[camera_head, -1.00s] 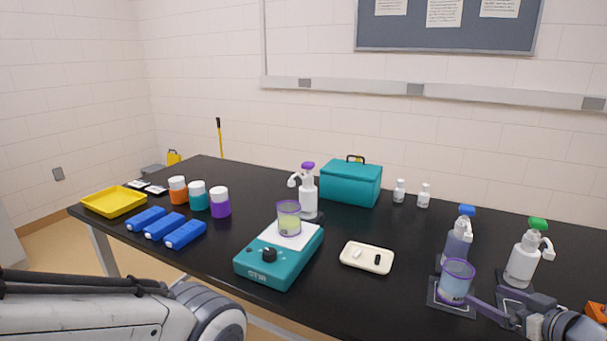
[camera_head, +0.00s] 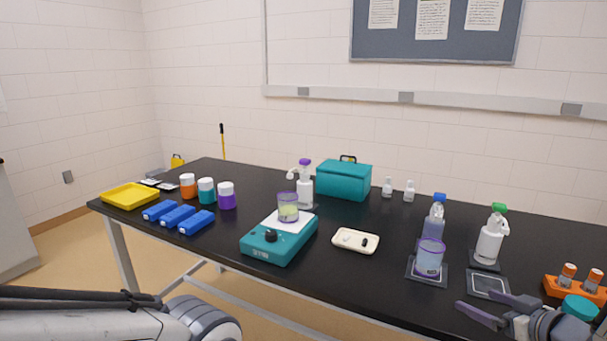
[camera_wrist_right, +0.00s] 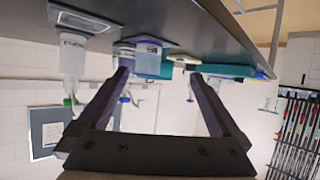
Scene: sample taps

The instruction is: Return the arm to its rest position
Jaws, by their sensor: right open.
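My right gripper (camera_head: 475,299) is open and empty at the lower right of the head view, apart from the purple-rimmed beaker (camera_head: 429,260). This beaker holds pale blue liquid and stands upright on a dark square pad (camera_head: 426,279) below the blue-capped bottle (camera_head: 434,222). In the right wrist view the picture is upside down, and the two fingers of the right gripper (camera_wrist_right: 160,73) are spread with nothing between their tips. My left arm's pale link (camera_head: 90,325) crosses the lower left of the head view; its gripper is out of view.
A green-capped white dispenser (camera_head: 489,240) stands behind an empty dark pad (camera_head: 487,285). An orange rack (camera_head: 563,290) is at the right. A cream tray (camera_head: 344,243) lies between. The table's front edge is near the gripper.

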